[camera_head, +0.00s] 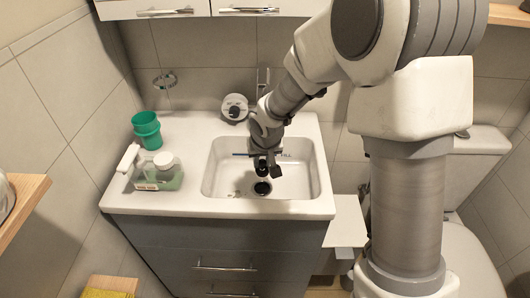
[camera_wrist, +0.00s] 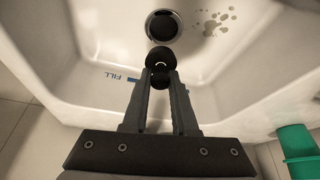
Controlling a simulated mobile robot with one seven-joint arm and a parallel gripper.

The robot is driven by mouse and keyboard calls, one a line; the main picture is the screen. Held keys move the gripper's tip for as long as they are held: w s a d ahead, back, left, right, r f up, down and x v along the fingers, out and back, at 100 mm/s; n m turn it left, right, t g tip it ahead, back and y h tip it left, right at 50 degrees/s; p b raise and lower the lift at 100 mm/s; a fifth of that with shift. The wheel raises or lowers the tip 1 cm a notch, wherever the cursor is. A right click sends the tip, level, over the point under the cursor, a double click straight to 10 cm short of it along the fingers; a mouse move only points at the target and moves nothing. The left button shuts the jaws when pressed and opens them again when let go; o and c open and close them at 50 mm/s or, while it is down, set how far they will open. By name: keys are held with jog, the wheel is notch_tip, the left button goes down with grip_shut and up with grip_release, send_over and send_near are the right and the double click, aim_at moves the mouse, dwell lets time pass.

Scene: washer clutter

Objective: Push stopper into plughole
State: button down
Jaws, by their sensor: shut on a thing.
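The plughole (camera_head: 262,188) is a dark round opening with a metal ring in the floor of the white sink basin (camera_head: 222,172). In the wrist view the plughole (camera_wrist: 163,26) is at the top middle. My gripper (camera_head: 265,168) is inside the basin. In the wrist view my gripper (camera_wrist: 161,78) is shut on a black round stopper (camera_wrist: 161,58), its fingers closed around a narrow part. The stopper appears just beside the plughole, with white basin showing between them; I cannot tell its exact height. My fingers hide part of the stopper.
A green cup (camera_head: 147,130) and a bottle-like container (camera_head: 164,176) stand on the counter left of the basin. The basin walls surround my gripper. Dark spots (camera_wrist: 210,22) mark the basin floor near the plughole. A toilet stands at the right.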

aim_at(262, 172)
jog(key=shift+s+a+f, duration=0.1)
jog(key=shift+f, duration=0.2)
jog(key=shift+f+b, duration=1.9)
jog(key=shift+f, duration=0.35)
jog(key=shift+f+b, duration=0.15)
jog(key=shift+b, duration=0.25)
jog(key=shift+f+b, duration=0.85)
jog(key=shift+b, duration=0.05)
jog(key=shift+f, duration=0.1)
jog(key=shift+f+b, duration=0.35)
jog(key=shift+b, duration=0.15)
jog(key=shift+c, duration=1.1)
grip_release()
jog(key=shift+r, duration=0.1)
